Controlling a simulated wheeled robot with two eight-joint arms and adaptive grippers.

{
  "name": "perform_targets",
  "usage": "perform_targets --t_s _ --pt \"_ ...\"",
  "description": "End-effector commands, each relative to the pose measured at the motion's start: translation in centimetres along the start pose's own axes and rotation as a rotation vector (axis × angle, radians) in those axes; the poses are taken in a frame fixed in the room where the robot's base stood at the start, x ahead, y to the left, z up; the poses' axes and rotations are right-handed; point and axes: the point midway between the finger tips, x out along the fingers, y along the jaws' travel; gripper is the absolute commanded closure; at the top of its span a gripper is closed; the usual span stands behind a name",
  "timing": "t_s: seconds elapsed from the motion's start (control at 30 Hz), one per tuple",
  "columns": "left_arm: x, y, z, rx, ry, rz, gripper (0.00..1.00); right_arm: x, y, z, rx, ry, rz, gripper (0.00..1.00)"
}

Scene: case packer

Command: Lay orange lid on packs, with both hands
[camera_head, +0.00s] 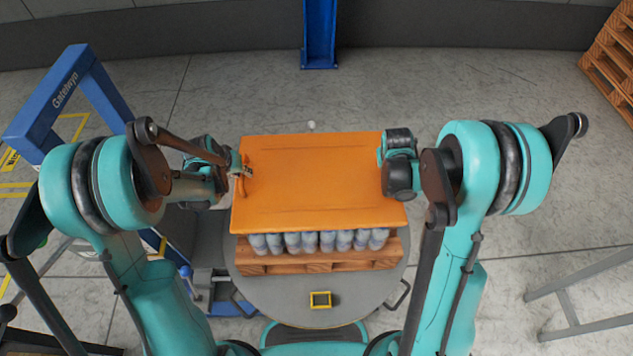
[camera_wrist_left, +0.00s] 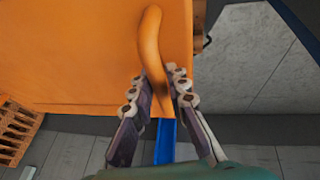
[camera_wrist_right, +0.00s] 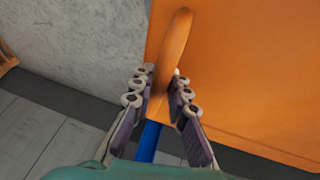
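The orange lid (camera_head: 315,185) is a flat rectangular panel above the grey packs (camera_head: 315,241), whose front row shows below its near edge. I cannot tell whether it touches the packs. My left gripper (camera_head: 243,172) is at the lid's left edge; in the left wrist view its fingers (camera_wrist_left: 158,88) close around an orange handle (camera_wrist_left: 153,40). My right gripper (camera_wrist_right: 164,85) closes around the opposite handle (camera_wrist_right: 175,42) in the right wrist view. In the head view the right fingertips are hidden behind the wrist at the lid's right edge.
The packs stand on a wooden pallet (camera_head: 318,262) on a round grey turntable (camera_head: 300,300). A blue frame (camera_head: 62,98) stands at the left and a blue post (camera_head: 319,35) behind. Wooden pallets (camera_head: 612,55) are at the far right. A grey rail (camera_head: 585,285) is at the lower right.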

Motion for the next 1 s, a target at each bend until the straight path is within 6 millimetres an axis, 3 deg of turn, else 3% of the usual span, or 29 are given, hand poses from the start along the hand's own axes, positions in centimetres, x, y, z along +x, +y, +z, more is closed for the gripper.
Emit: perform_targets --t_s 0.47,1.0 --pt "-1.0 0.0 -0.1 -0.001 0.0 -0.001 0.67 -0.1 0.0 -0.1 0.0 0.0 0.0 0.67" --pt "-10.7 0.0 -0.1 0.0 0.0 0.0 0.67 -0.1 0.0 -0.1 0.0 0.0 0.0 0.67"
